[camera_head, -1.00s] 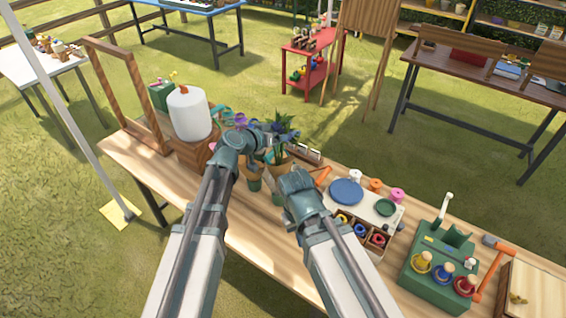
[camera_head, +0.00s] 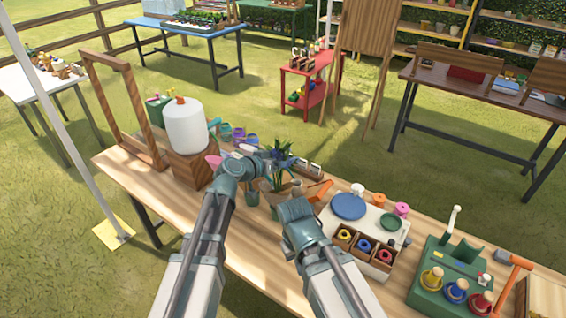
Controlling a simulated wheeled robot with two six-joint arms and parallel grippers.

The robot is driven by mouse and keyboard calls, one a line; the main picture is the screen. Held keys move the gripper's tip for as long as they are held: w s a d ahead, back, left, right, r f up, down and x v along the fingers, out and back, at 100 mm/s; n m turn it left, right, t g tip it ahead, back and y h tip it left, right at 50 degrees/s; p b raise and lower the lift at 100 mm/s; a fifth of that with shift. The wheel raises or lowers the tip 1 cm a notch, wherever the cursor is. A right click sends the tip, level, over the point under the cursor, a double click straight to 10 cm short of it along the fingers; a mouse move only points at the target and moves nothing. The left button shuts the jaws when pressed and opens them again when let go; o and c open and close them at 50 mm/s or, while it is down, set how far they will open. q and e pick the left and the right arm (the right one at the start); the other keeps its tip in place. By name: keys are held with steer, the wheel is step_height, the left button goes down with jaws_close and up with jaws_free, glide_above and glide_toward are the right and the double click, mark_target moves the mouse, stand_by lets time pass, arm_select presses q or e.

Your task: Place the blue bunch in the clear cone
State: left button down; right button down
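The gripper reaches in over the middle of the workbench, close to a green leafy plant (camera_head: 284,186). Its fingers are small and partly hidden, so I cannot tell whether they are shut on the bunch. My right gripper (camera_head: 294,208) is to the right and nearer to me, over the bench in front of the plant. Its fingers are hidden behind its own body. I cannot make out the clear cone.
A white roll (camera_head: 185,128) on a wooden block and a wooden frame (camera_head: 136,110) stand at the left. To the right are a white box with a blue plate (camera_head: 348,206), spools, and a green stand (camera_head: 432,284) with bottles. Several small pots (camera_head: 238,134) stand behind my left gripper.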

arm_select(q)
steer(key=shift+f, duration=0.2)
jaws_free()
steer(key=shift+r, duration=0.25)
steer(key=shift+s+a+r, duration=0.15)
steer(key=shift+s, duration=0.1)
steer(key=p+v, duration=0.4)
steer(key=v, duration=0.7)
steer(key=shift+s+a, duration=0.1)
steer(key=shift+a, duration=0.05)
